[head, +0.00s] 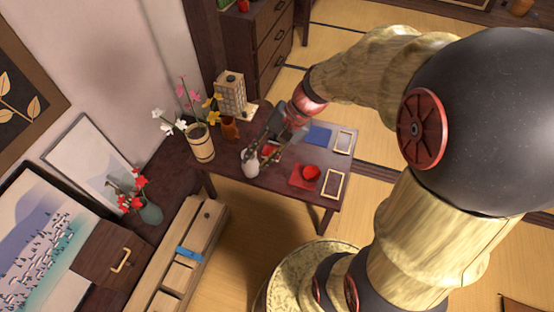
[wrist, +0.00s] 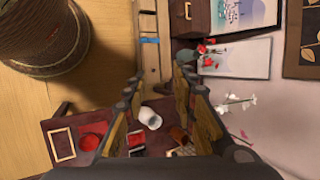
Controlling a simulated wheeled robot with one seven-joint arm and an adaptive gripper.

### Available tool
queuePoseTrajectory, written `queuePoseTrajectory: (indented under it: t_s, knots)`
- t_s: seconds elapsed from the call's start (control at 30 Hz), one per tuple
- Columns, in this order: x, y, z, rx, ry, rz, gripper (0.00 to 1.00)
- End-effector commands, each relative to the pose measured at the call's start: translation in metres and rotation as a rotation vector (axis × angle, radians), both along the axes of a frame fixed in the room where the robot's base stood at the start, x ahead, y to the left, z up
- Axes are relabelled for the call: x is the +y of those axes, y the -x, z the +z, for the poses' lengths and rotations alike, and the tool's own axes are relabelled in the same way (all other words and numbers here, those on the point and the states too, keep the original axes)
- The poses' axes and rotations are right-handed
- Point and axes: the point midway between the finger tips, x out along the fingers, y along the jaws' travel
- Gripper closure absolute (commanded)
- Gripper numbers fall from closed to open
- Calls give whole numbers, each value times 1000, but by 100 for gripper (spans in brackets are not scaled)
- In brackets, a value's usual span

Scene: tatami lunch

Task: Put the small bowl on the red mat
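A red bowl (head: 311,172) sits over the right part of the red mat (head: 297,183) near the table's front right; both also show in the wrist view, the bowl (wrist: 89,143) overlapping the mat (wrist: 98,127). My gripper (head: 265,152) is over the table's left part, close to the white bottle (head: 250,163). In the wrist view its fingers (wrist: 160,80) are spread, with nothing held between them. A second red thing (head: 270,149) lies behind the fingers; it is partly hidden and I cannot tell what it is.
A flower pot (head: 200,143) stands at the left. The table's front left is clear.

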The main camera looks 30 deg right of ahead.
Motion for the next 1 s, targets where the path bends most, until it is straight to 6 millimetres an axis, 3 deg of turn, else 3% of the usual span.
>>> queuePoseTrajectory:
  t_s: [0.17,0.43,0.63,1.0]
  knots:
    - [18,42,41,-140,257,248,73]
    - [15,90,92,-380,615,525,73]
    - [8,105,113,-489,757,612,73]
    - [6,107,117,-507,784,625,73]
